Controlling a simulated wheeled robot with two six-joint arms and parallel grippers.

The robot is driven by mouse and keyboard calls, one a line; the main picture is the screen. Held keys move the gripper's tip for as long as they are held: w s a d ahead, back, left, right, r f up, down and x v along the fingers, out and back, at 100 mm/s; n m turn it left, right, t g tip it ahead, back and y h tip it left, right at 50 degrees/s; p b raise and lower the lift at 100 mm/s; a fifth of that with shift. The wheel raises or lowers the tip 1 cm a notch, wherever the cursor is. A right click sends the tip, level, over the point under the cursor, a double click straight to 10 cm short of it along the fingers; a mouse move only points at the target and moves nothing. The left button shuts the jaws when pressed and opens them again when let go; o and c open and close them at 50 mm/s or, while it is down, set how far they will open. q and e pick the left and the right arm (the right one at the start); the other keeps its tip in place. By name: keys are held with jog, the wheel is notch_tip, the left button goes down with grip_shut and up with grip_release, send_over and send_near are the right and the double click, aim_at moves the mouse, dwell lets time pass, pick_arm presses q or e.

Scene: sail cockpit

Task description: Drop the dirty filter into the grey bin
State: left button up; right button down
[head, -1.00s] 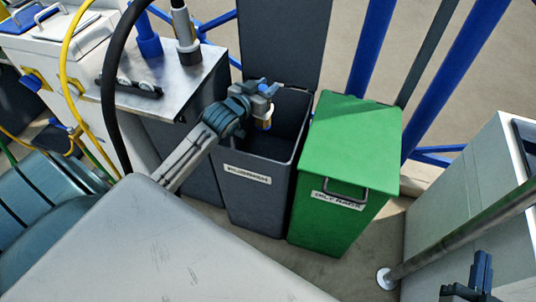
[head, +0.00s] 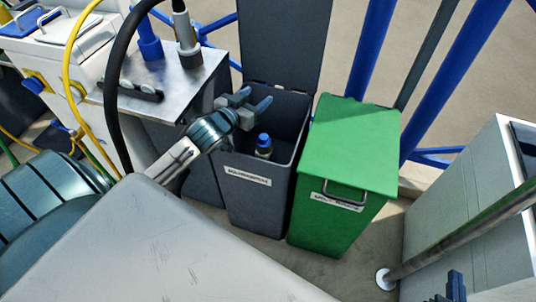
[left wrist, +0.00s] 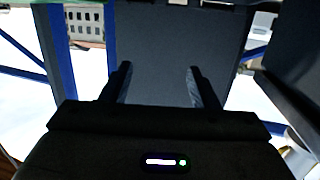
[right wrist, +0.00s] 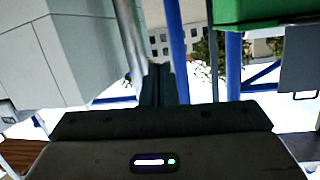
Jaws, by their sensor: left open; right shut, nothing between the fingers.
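The dirty filter (head: 263,146), a small cylinder with a blue top and a paler body, is upright inside the open grey bin (head: 257,212), below the rim. I cannot tell whether it rests on anything; its lower part is dim. My left gripper (head: 257,97) is open above the bin's back left part, empty and apart from the filter. In the left wrist view my left fingers (left wrist: 159,70) stand wide apart before the grey raised lid (left wrist: 165,45). My right gripper (head: 456,286) is shut and empty at the bottom right; it also shows in the right wrist view (right wrist: 166,72).
A green bin (head: 350,150) with a closed lid stands right of the grey bin. A metal-topped bench (head: 185,85) with hoses is at the left. A pale cabinet (head: 465,205) and a metal pole (head: 450,240) stand at the right. Blue posts (head: 370,50) rise behind.

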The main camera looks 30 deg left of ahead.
pick_arm(q)
jog(key=s, duration=0.3)
jog(key=s+p, duration=0.1)
jog(key=s, duration=0.1)
jog(key=shift+s+r, duration=0.1)
jog(key=shift+r, duration=0.3)
pick_arm(e)
jog(key=s+f+g, duration=0.4)
jog(key=f, duration=0.1)
jog(key=shift+s+a+f, duration=0.3)
jog(key=shift+a+f, duration=0.05)
jog(key=shift+a, duration=0.05)
